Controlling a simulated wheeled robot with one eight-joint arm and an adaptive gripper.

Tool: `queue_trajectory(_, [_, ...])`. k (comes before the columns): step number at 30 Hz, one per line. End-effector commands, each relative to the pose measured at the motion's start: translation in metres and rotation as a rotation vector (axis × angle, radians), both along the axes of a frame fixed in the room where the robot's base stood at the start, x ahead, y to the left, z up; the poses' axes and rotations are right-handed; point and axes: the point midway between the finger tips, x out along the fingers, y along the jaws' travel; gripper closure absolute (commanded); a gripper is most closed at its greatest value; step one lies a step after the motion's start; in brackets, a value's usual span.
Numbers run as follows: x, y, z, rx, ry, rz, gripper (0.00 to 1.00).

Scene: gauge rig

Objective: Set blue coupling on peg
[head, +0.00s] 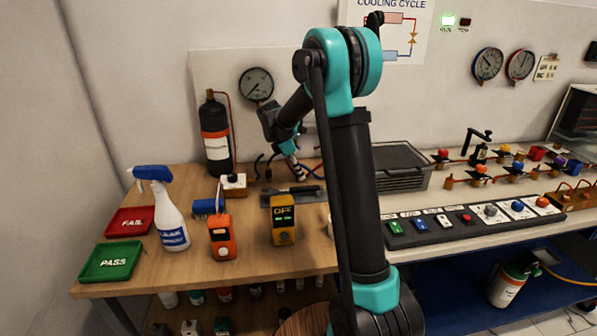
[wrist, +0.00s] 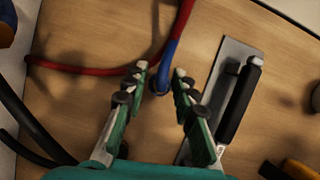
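In the wrist view, a blue hose end (wrist: 165,66), which looks like the blue coupling, joins a red hose and ends in a small dark ring low between the fingertips. My gripper (wrist: 160,77) is open, with its fingers on either side of this blue end. A gap shows on the right; contact on the left cannot be told. In the head view my gripper (head: 292,165) hangs over the back of the wooden bench, and the coupling is too small to make out there. I cannot identify the peg in either view.
A flat metal plate tool with a black handle (wrist: 238,100) lies just right of the fingers. A gas cylinder (head: 216,135), spray bottle (head: 170,215), orange meter (head: 222,238) and yellow meter (head: 283,222) stand on the bench. A wire-covered box (head: 403,165) stands right.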

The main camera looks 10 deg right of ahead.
Motion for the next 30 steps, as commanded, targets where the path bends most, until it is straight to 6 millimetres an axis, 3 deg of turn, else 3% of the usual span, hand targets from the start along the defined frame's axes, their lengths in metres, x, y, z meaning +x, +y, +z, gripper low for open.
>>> queue_trajectory(6, [0.000, 0.000, 0.000, 0.000, 0.000, 0.000, 0.67])
queue_trajectory(12, [0.000, 0.000, 0.000, 0.000, 0.000, 0.000, 0.43])
queue_trajectory(23, [0.000, 0.001, 0.003, 0.000, 0.000, 0.000, 0.43])
queue_trajectory(30, [-0.002, 0.015, 0.035, 0.000, 0.000, 0.001, 0.43])
